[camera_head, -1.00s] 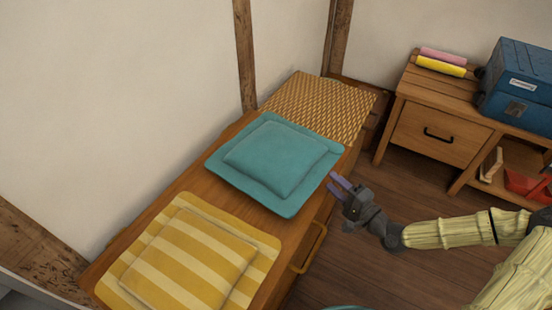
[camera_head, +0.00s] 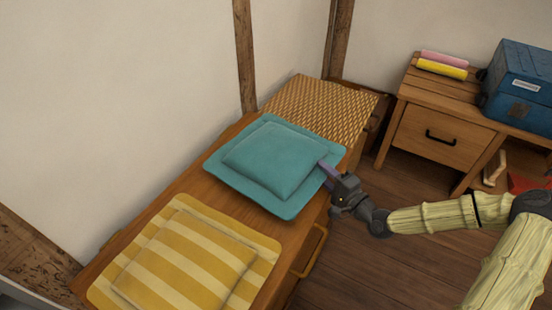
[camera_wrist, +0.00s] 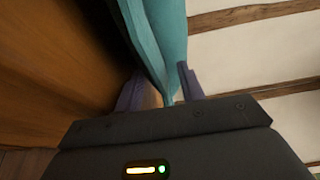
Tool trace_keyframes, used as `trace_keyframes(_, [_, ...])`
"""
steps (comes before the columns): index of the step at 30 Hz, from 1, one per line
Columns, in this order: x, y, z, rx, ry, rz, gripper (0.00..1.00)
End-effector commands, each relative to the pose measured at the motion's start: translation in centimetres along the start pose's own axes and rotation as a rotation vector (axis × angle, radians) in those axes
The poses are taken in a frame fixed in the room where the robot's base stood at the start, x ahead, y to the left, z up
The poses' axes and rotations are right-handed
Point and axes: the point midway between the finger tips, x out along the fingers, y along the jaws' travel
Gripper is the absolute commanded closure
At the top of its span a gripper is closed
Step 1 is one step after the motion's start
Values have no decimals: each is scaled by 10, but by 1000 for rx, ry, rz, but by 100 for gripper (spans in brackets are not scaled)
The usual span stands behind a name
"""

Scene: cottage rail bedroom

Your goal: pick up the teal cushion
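The teal cushion (camera_head: 270,160) lies flat on the wooden cabinet top, between a striped cushion and a woven patterned surface. My gripper (camera_head: 326,172) is at its right edge, low and from the side, with one finger seen over the border. In the wrist view, the teal cushion's edge (camera_wrist: 160,35) reaches down between my two spread fingers (camera_wrist: 160,85). A gap shows beside the cloth, so the fingers are open around the edge and not closed on it. The lower finger is hidden in the head view.
The yellow striped cushion (camera_head: 185,260) lies nearer on the cabinet top (camera_head: 140,195). The woven surface (camera_head: 320,105) is beyond the teal one. A wall runs behind. At right stands a wooden drawer unit (camera_head: 440,135) with a blue box (camera_head: 520,82). Floor is open between.

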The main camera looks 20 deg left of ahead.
Motion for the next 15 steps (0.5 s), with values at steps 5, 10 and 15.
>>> trace_keyframes(5, [0,0,0,0,0,0,61])
trace_keyframes(10, [0,0,0,0,0,0,61])
trace_keyframes(15, [0,0,0,0,-1,0,88])
